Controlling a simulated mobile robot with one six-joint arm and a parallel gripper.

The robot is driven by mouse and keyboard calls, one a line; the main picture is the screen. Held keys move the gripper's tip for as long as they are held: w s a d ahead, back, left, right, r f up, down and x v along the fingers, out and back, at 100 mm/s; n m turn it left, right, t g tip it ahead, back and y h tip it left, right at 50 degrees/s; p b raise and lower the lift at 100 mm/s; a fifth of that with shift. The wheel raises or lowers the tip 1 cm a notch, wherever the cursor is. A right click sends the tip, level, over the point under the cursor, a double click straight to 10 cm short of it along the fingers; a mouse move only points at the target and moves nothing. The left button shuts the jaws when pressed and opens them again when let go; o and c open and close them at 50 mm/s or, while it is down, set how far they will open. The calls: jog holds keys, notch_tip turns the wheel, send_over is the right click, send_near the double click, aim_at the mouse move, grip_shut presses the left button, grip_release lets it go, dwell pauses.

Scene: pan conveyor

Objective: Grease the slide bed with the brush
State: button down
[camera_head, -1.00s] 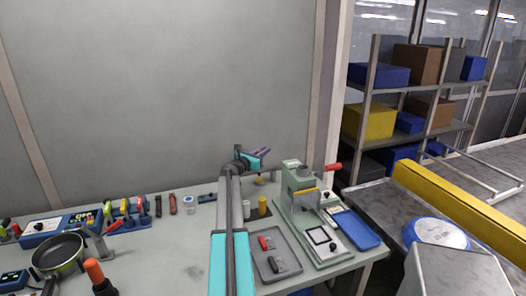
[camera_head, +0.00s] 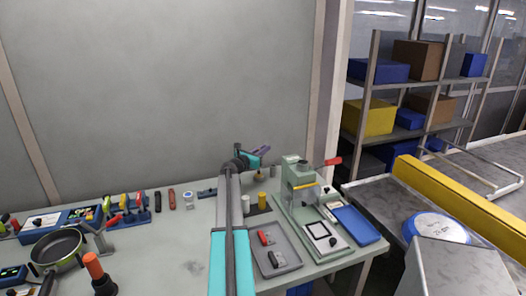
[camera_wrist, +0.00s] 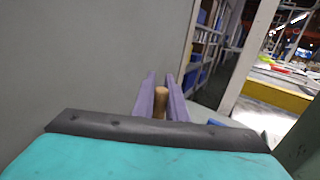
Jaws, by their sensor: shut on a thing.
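My gripper (camera_head: 259,150) is raised above the back of the bench, close to the grey wall, at the end of my outstretched arm. In the wrist view its two purple fingers (camera_wrist: 160,96) are closed around a brown wooden handle (camera_wrist: 160,103), which looks like the brush's. The bristles cannot be made out. A green press-like machine (camera_head: 291,183) with a red handle stands on the right part of the bench. Its pale green base carries a white plate with a black-edged square (camera_head: 322,238). This is probably the slide bed. The gripper is behind and left of it, apart from it.
A grey tray (camera_head: 292,263) with a red and a dark piece lies left of the machine. A blue tray (camera_head: 357,226) lies to its right. Yellow (camera_head: 262,200) and grey cylinders stand near my arm. A pan (camera_head: 57,246) and several tools fill the bench's left side.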

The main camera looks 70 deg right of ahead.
jog(key=shift+f+b, duration=0.35)
jog(key=shift+f, duration=0.2)
dwell(1.4)
notch_tip(320, 180, up, 7)
jog(key=p, duration=0.4)
dwell(0.8)
jog(key=shift+w, duration=0.1)
